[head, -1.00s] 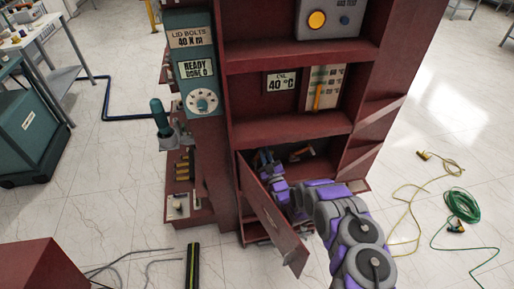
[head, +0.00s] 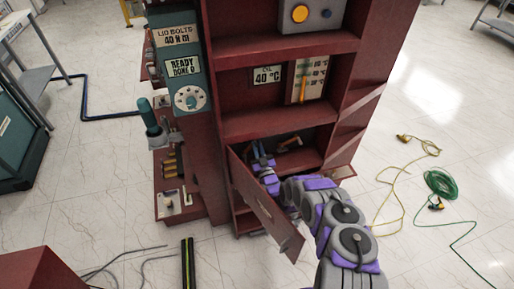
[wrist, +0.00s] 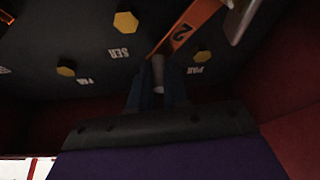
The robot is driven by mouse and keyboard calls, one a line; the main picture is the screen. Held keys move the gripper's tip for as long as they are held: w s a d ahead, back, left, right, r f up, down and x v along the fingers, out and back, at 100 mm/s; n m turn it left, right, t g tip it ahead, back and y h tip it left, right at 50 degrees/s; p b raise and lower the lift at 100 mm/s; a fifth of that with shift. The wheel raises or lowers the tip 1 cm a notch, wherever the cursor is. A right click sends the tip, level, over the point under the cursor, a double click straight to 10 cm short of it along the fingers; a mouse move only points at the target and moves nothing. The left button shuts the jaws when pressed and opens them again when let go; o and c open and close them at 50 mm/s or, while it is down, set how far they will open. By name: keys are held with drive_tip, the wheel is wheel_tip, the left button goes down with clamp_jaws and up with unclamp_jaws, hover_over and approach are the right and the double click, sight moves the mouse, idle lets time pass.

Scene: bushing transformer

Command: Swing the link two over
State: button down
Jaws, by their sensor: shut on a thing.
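The orange link marked 2 (wrist: 187,27) lies slantwise across a dark panel (wrist: 95,45) in the wrist view, its lower end near the middle. My gripper (wrist: 158,92) has its dark blue fingers on either side of a grey peg (wrist: 158,68) at that lower end and is shut on it. Whether the peg is fixed to the link is hard to tell. In the head view my gripper (head: 261,160) is inside the low compartment of the dark red cabinet, left of a small orange piece (head: 290,142). Its fingertips are too small to read there.
Yellow hex bolts (wrist: 125,22) and SER and PAR labels are on the panel. A pale bar end (wrist: 243,18) shows at top right. The open cabinet door (head: 263,207) stands left of my arm. Dark red walls enclose the compartment. Cables (head: 440,184) lie on the floor at right.

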drive_tip(key=c, duration=1.1)
unclamp_jaws()
drive_tip(key=shift+d, duration=0.15)
drive_tip(key=shift+f, duration=0.1)
drive_tip(key=shift+s+f, duration=0.1)
drive_tip(key=shift+s, duration=0.1)
drive_tip(key=b+v, duration=0.3)
drive_tip(key=v, duration=1.3)
drive_tip(key=shift+s+d+f, duration=0.15)
drive_tip(key=shift+s+f, duration=0.05)
drive_tip(key=shift+s, duration=0.15)
